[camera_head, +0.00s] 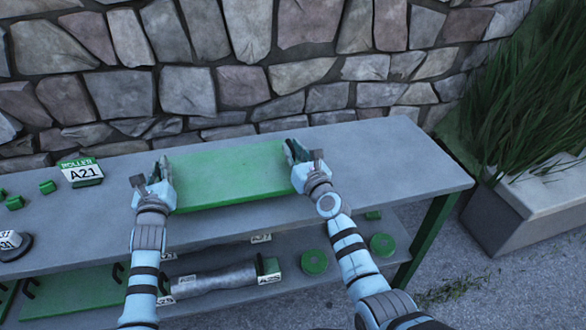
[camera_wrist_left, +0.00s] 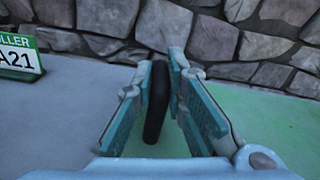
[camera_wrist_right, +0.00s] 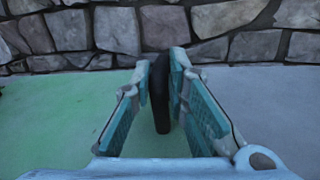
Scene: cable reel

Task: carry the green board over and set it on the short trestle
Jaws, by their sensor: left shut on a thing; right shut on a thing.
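The green board (camera_head: 228,174) lies flat along the grey bench top, or just above it; I cannot tell if it touches. My left gripper (camera_head: 160,172) is at its left end, shut on an upright black handle (camera_wrist_left: 155,105). My right gripper (camera_head: 297,152) is at its right end, shut on another black handle (camera_wrist_right: 159,95). The board's green surface also shows in the left wrist view (camera_wrist_left: 265,125) and the right wrist view (camera_wrist_right: 65,105). I cannot make out a short trestle in any view.
The bench (camera_head: 400,165) is bare right of the board. A sign marked A21 (camera_head: 81,172) and small green blocks (camera_head: 47,187) stand left. A stone wall (camera_head: 240,87) rises behind. A roller (camera_head: 215,281) and green discs (camera_head: 314,262) sit on the lower shelf. A planter (camera_head: 520,215) stands right.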

